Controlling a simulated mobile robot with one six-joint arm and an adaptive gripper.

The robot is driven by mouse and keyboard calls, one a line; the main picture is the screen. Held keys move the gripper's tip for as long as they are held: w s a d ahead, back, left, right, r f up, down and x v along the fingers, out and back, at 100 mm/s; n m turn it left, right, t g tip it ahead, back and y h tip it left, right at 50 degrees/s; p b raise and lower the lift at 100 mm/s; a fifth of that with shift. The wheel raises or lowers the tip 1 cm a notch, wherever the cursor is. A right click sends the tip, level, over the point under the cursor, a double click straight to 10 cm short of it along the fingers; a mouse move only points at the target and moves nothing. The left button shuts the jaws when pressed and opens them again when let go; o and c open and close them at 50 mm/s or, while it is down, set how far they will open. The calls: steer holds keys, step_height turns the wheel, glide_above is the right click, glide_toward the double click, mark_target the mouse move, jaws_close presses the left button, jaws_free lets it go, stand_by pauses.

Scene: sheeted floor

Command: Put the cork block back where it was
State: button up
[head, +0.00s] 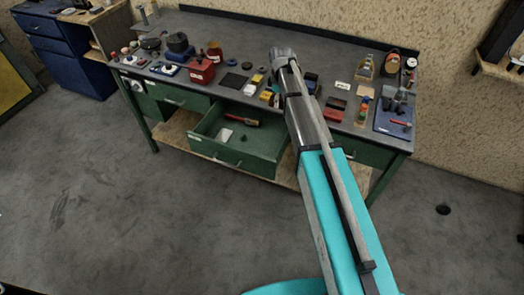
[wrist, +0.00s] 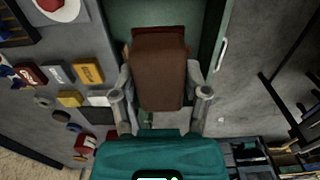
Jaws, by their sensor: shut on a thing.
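The cork block (wrist: 158,78) is a brown slab in the middle of the wrist view. My gripper (wrist: 160,88) is shut on it, with one grey finger on each side. A dark red thing (wrist: 158,30) shows just past the block's far end; I cannot tell what it is. Behind the block lies the open green drawer (wrist: 208,30). In the head view the open drawer (head: 262,158) juts from the bench front. My arm crosses the bench there, and neither the fingers nor the block can be made out.
The drawer holds a red-handled tool (head: 243,121), a white piece (head: 225,134) and a small dark item. The grey bench top (head: 320,50) carries several boxes, a red box (head: 201,71), a dark pad (head: 233,80) and a blue tray (head: 382,124). The floor in front is clear.

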steer(key=shift+w+d, duration=0.1)
steer(key=shift+w, duration=0.05)
steer(key=shift+a, duration=0.2)
steer(key=a+f+b, duration=0.3)
steer(key=f+b, duration=0.7)
steer(key=a+f+b, duration=0.4)
steer(key=f+b, duration=0.6)
steer(key=shift+w+f, duration=0.25)
steer(key=shift+w, duration=0.2)
step_height(320, 180, down, 6)
steer(key=b, duration=0.6)
steer(key=shift+f+b, duration=0.1)
steer(key=shift+b, duration=0.25)
